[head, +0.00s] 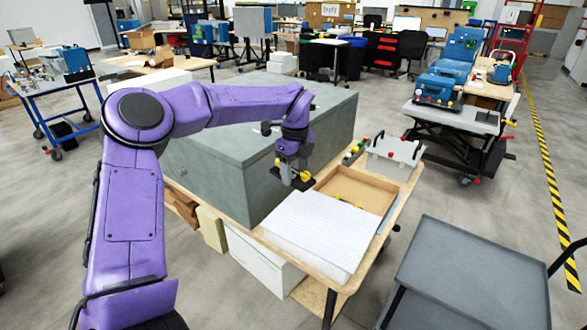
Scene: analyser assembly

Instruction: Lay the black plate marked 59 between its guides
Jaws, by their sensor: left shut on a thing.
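My left gripper (296,176) hangs from the purple arm, pointing down beside the right side of the large grey cabinet (215,160). It is shut on a small dark thing (302,184), which looks like the black plate; its marking 59 cannot be read. The held thing is above the work table, near the near-left corner of a shallow cardboard tray. Yellow parts show by the fingers. The guides cannot be made out. My right gripper is not in view.
A white ribbed panel (315,232) lies at the table's front. Behind it is the shallow tray (373,194) with a yellow item inside. A white case (396,157) stands at the table's back right. A grey cart (470,275) stands at the right.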

